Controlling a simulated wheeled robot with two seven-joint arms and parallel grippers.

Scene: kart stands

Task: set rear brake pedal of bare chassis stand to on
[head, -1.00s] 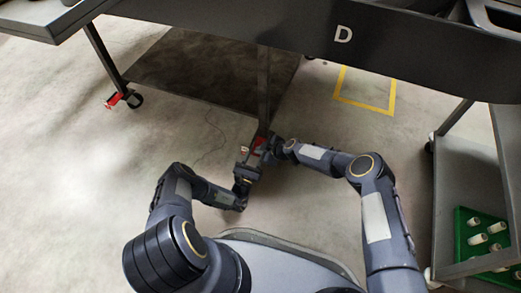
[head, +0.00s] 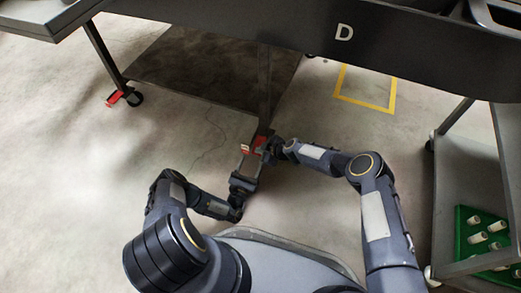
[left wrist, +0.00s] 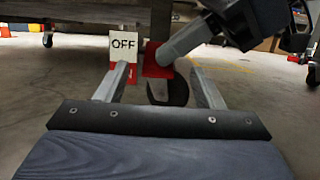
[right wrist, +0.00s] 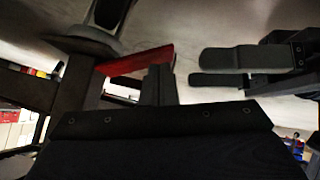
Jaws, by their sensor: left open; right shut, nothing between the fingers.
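A stand leg (head: 264,90) comes down to a caster with a red brake pedal (head: 258,143). In the left wrist view the red pedal (left wrist: 156,62) sits above the dark caster wheel (left wrist: 170,90), beside a white plate reading OFF (left wrist: 124,45). My left gripper (head: 249,160) is open and empty; its fingers (left wrist: 158,82) stand apart in front of the pedal and plate. My right gripper (head: 265,147) is shut with nothing in it. Its fingertips reach the pedal from the right, appearing to touch it. In the right wrist view the pedal (right wrist: 140,60) lies just beyond its fingers (right wrist: 158,82).
The stand's dark side panel (head: 390,40), marked D, hangs above my grippers. Another caster with a red pedal (head: 116,98) is at the far left. A grey cart (head: 465,190) with a green tray (head: 461,240) stands at right. The floor at left is clear.

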